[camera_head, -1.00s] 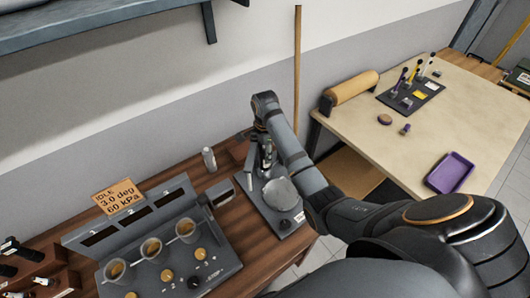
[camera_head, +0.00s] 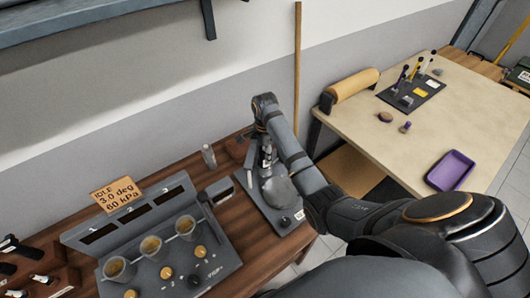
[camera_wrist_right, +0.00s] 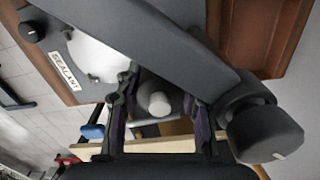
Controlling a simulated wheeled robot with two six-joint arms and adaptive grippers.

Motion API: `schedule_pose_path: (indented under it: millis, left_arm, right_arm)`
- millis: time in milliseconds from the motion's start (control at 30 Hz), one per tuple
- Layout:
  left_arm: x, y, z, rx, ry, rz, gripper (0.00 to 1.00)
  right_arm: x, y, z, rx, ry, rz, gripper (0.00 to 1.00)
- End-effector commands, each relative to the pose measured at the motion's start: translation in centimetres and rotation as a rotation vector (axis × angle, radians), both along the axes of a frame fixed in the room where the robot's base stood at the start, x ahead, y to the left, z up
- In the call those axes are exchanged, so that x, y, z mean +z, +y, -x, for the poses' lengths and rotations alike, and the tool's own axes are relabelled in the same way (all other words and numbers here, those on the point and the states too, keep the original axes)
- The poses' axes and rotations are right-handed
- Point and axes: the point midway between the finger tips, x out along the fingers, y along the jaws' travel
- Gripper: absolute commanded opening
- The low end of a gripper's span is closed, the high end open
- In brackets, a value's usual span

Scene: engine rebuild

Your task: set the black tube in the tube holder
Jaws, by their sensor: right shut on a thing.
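My right gripper (camera_head: 265,150) reaches down over the back of a dark grey station on the wooden bench. In the right wrist view its fingers (camera_wrist_right: 160,130) stand either side of a dark round thing with a pale grey end (camera_wrist_right: 155,101), seemingly the black tube seen end-on. The arm and fingers hide most of it in the head view. The station (camera_head: 291,222) has a SEALANT label, a round plate (camera_head: 279,191) and a knob. I cannot tell for sure which part is the tube holder. My left gripper is out of view.
A grey cylinder (camera_head: 208,156) stands behind the station. A console with several cups (camera_head: 222,262) is at left. On the pale table at right are a black rack (camera_head: 428,93) with upright coloured items, a tan roll (camera_head: 352,88) and a purple tray (camera_head: 436,183).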

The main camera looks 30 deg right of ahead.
Motion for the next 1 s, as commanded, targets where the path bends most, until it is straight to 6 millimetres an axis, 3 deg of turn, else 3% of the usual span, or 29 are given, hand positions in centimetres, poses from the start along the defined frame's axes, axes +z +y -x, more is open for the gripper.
schedule_pose_path:
  millis: [667, 700, 867, 1000]
  left_arm:
    - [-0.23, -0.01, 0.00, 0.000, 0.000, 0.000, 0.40]
    - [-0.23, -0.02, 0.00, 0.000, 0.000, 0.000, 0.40]
    - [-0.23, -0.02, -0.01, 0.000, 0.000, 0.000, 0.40]
    - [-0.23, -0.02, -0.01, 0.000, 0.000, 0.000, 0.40]
  right_arm:
    - [-0.84, 0.00, 0.01, 0.000, 0.000, 0.000, 0.00]
    - [-0.84, 0.01, 0.01, 0.000, 0.000, 0.000, 0.44]
    - [-0.84, 0.01, 0.00, 0.000, 0.000, 0.000, 0.65]
    - [-0.82, 0.01, -0.02, 0.000, -0.001, 0.000, 0.65]
